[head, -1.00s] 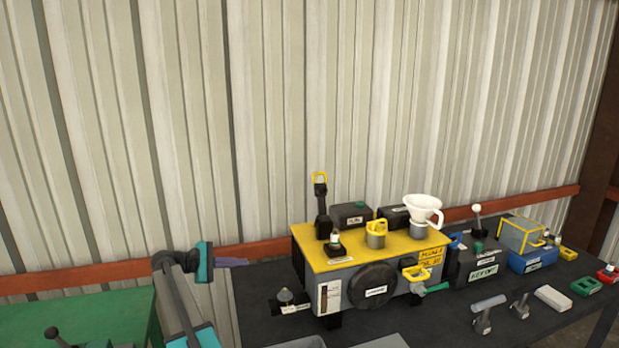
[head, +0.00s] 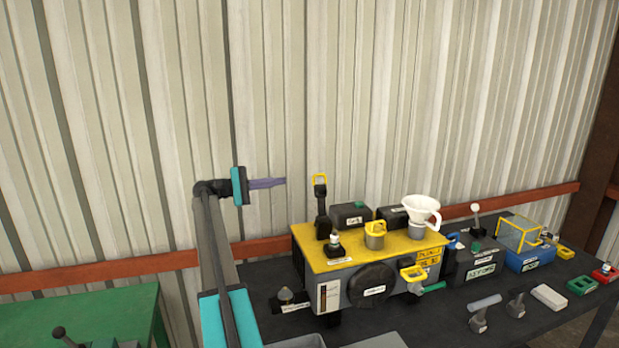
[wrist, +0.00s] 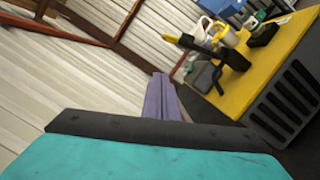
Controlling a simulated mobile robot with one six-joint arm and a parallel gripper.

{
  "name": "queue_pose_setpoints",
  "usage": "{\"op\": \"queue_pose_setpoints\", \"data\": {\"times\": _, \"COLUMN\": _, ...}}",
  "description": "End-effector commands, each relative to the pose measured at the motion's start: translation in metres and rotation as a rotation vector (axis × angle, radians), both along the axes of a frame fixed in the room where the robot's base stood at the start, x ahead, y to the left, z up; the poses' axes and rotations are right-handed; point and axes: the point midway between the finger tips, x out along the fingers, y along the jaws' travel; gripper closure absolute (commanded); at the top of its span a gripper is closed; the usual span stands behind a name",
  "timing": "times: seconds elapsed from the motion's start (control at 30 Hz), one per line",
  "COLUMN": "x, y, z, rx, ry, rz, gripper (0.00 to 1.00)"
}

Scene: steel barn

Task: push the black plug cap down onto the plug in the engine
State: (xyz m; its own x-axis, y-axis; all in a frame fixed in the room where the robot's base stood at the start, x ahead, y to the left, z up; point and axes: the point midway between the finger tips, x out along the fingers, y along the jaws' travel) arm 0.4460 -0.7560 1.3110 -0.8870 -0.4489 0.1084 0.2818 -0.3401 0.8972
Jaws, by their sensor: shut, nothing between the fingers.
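The engine is a grey block with a yellow top (head: 385,252) on the dark bench. A small white-tipped plug (head: 334,240) stands in a black base at its front left. Just behind it rises a black upright piece (head: 320,210) with a yellow loop on top; I cannot tell for sure whether this is the plug cap. The same piece shows in the wrist view (wrist: 210,48). My gripper (head: 284,182) has its purple fingers together and empty, pointing right, in the air left of the upright piece and about level with its loop. The fingers also show in the wrist view (wrist: 158,82).
A white funnel (head: 422,209), a yellow-handled cap (head: 375,232) and a black box (head: 350,217) stand on the engine. A blue box with a yellow frame (head: 530,260) and loose parts lie right on the bench. A green table (head: 110,310) is at left. The corrugated wall stands behind.

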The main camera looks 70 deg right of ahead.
Motion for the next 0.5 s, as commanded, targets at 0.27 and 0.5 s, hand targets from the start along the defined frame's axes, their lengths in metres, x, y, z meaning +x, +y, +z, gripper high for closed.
{"op": "queue_pose_setpoints", "data": {"times": 0.27, "x": -0.0021, "y": -0.0014, "z": -0.0016, "rx": 0.001, "ry": 0.000, "rz": -0.001, "gripper": 1.00}}
{"op": "queue_pose_setpoints", "data": {"times": 0.5, "x": -0.0074, "y": -0.0046, "z": -0.0032, "rx": 0.000, "ry": -0.001, "rz": 0.000, "gripper": 1.00}}
